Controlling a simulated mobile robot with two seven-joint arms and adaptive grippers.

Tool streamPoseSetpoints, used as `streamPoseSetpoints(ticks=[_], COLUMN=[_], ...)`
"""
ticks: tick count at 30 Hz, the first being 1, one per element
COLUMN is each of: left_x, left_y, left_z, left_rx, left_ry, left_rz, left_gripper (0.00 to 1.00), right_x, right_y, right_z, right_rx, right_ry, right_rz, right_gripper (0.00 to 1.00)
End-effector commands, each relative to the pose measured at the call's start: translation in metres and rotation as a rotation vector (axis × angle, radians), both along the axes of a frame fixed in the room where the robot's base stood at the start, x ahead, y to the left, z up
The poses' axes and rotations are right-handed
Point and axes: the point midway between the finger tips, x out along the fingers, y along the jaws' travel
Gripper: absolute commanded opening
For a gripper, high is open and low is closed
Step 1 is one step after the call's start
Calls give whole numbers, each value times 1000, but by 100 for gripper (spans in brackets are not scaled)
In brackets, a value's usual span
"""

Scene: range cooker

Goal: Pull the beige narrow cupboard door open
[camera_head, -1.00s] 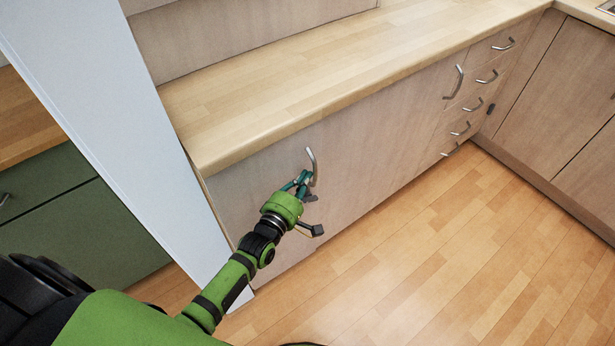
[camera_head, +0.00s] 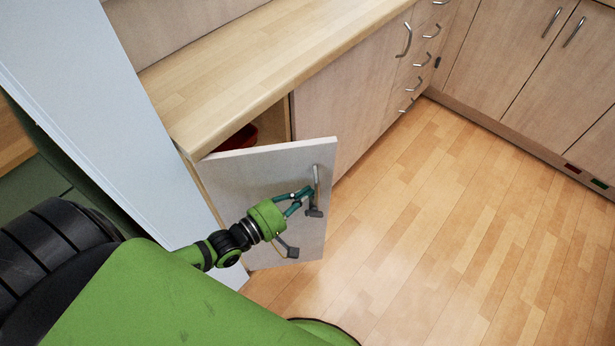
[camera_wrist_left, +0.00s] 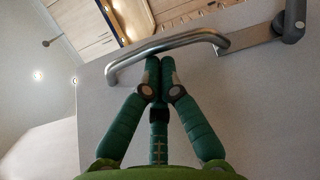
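The beige narrow cupboard door (camera_head: 238,183) stands partly open, swung out from the cabinet under the worktop. Its metal bar handle (camera_head: 316,175) is near the free edge. My left gripper (camera_head: 305,194) is at the handle on the door's outer face. In the left wrist view its green fingers (camera_wrist_left: 158,68) are drawn together at the curved handle (camera_wrist_left: 180,41); the exact contact behind the bar is hidden. My right gripper is in neither view.
A red object (camera_head: 240,138) shows inside the opened cupboard. The wooden worktop (camera_head: 240,70) overhangs above the door. A pale upright panel (camera_head: 100,130) stands to the left. The wooden floor (camera_head: 430,230) to the right is clear.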

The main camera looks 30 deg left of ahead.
Motion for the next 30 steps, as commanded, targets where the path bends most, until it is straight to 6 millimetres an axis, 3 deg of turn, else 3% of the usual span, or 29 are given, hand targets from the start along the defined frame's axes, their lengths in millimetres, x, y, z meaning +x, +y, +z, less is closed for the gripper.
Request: streamPoseSetpoints(ticks=[7,15,21,30], left_x=[-47,-87,-105,-115], left_y=[-18,-25,-26,-26], left_z=[-3,-2,-1,0], left_rx=[6,3,1,-1], left_ry=[1,1,-1,-2], left_rz=[-230,-415,-496,-541], left_gripper=[0,0,0,0], right_x=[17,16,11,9], right_y=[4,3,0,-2], right_z=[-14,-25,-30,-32], right_rx=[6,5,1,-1], right_ry=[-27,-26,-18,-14], right_rz=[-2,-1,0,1], right_gripper=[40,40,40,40])
